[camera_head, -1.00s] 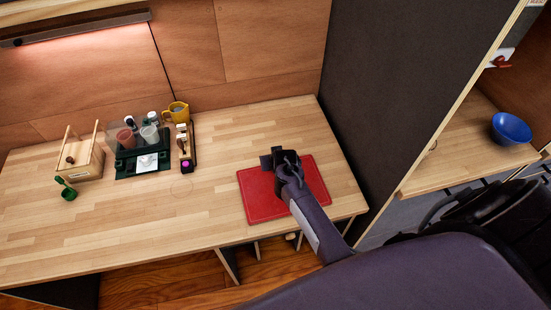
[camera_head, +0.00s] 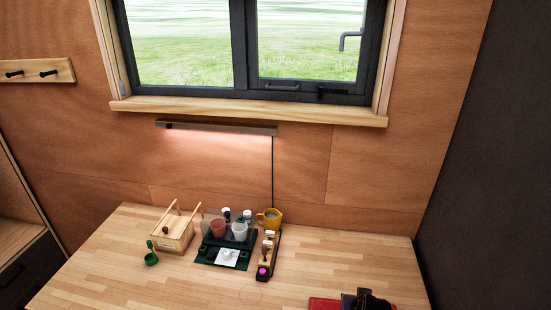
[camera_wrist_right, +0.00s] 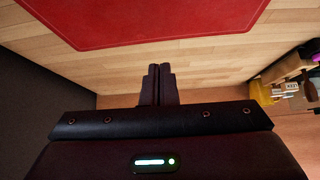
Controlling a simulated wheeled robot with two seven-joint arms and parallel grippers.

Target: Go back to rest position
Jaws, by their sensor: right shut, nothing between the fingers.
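My right gripper (camera_wrist_right: 157,85) shows in the right wrist view with its two fingers together and nothing between them. It is over the wooden table (camera_head: 110,265), beside a red board (camera_wrist_right: 150,18) that fills the top of that view. In the head view, a dark part of my right arm (camera_head: 366,300) shows at the bottom edge, in front of the red board (camera_head: 322,303). Most of the arm is cut off there. My left gripper is not in view.
A dark wall (camera_head: 465,170) borders the right. The front left tabletop is clear.

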